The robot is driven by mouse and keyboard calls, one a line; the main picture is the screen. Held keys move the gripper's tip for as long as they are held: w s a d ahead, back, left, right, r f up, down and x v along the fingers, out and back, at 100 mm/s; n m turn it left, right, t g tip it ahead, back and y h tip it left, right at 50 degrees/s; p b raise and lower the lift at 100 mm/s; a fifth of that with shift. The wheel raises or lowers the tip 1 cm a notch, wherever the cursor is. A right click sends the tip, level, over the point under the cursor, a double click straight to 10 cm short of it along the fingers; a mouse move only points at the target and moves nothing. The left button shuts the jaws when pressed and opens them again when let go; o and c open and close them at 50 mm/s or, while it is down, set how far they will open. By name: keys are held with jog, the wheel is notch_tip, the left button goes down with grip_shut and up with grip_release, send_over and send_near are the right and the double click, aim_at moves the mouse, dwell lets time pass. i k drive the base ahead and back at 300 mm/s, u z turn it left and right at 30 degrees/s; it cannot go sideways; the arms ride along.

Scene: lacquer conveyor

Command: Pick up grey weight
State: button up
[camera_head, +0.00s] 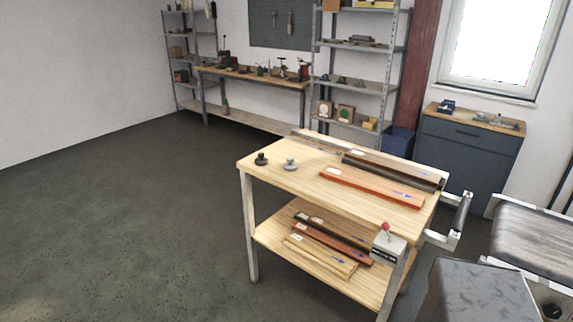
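The grey weight (290,164) is a small, light grey, knobbed piece. It stands upright on the top of a wooden workbench (268,177), near its left end. A similar black weight (261,158) stands just to its left, apart from it. Nothing covers the grey weight. My gripper is not in view.
Long wooden strips, one red-brown (372,187), lie on the bench's right half. More strips (330,240) lie on its lower shelf. A control box (390,246) with a red knob is at the bench's front right. Grey machinery (535,235) stands right. Floor (130,220) to the left is clear.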

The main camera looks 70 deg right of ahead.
aim_at(289, 166)
jog(key=z, duration=0.7)
jog(key=i, duration=0.85)
jog(key=z, duration=0.55)
